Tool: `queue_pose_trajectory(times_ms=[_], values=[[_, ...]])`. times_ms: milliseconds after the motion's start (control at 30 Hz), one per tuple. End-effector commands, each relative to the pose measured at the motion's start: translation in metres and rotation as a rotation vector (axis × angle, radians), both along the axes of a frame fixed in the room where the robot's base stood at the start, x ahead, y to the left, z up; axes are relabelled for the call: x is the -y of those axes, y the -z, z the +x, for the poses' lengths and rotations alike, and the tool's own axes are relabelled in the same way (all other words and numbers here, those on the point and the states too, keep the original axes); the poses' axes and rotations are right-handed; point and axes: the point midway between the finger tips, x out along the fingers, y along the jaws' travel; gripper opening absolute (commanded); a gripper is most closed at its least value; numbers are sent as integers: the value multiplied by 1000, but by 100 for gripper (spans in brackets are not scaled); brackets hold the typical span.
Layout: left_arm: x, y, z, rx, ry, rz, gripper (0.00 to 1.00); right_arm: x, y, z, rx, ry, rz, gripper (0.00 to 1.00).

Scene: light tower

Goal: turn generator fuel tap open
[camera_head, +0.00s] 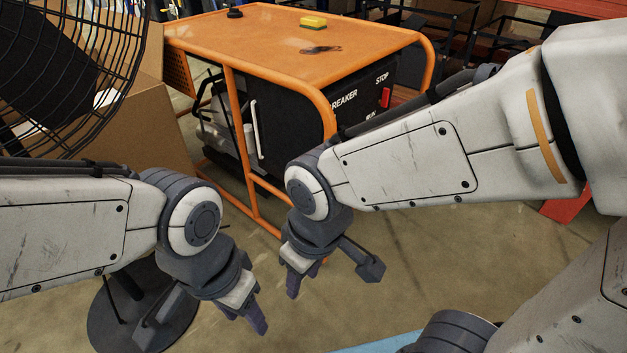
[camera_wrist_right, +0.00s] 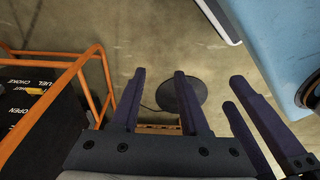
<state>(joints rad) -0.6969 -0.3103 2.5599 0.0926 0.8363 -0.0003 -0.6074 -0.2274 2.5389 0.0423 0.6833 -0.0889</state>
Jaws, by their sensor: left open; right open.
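The generator (camera_head: 270,35) has an orange tubular frame and orange top with a dark panel. The panel reads "BREAKER", "STOP" and carries a red switch (camera_head: 386,97). In the right wrist view, the "FUEL" and "CHOKE" labels (camera_wrist_right: 30,85) and an "OPEN" label show upside down at the left edge. A small yellow part (camera_wrist_right: 40,90) is beside them; I cannot tell whether it is the fuel tap. My left gripper (camera_head: 243,318) and right gripper (camera_head: 305,280) are open and empty, pointing down in front of the generator. My right gripper's fingers (camera_wrist_right: 160,72) are clear of the frame.
A black caged fan (camera_head: 60,75) stands at the left on a round base (camera_head: 140,315). A cardboard box (camera_head: 145,130) is behind it. A yellow sponge (camera_head: 313,21), black cap (camera_head: 235,12) and dark smear (camera_head: 320,49) are on the generator top. The floor (camera_head: 400,265) in front is mostly clear.

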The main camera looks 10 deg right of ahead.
Motion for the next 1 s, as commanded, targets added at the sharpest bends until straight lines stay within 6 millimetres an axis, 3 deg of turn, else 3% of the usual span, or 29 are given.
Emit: queue_pose_trajectory(times_ms=[33,167,300,400,533,700,1000], values=[[0,16,0,0,0,0,50,6,24,28,51,-1,-4,45],[0,44,0,-1,0,1,50,34,73,122,263,-77,-27,45],[0,74,0,-1,0,1,50,88,126,214,509,-199,-91,45],[0,93,0,-1,0,1,50,134,160,260,672,-287,-153,45],[0,98,0,-1,0,1,50,165,175,297,870,-449,-232,45],[0,105,0,0,0,0,50,190,191,321,1126,-647,-358,45],[0,114,0,0,0,0,50,224,198,315,1476,-787,-589,45]])
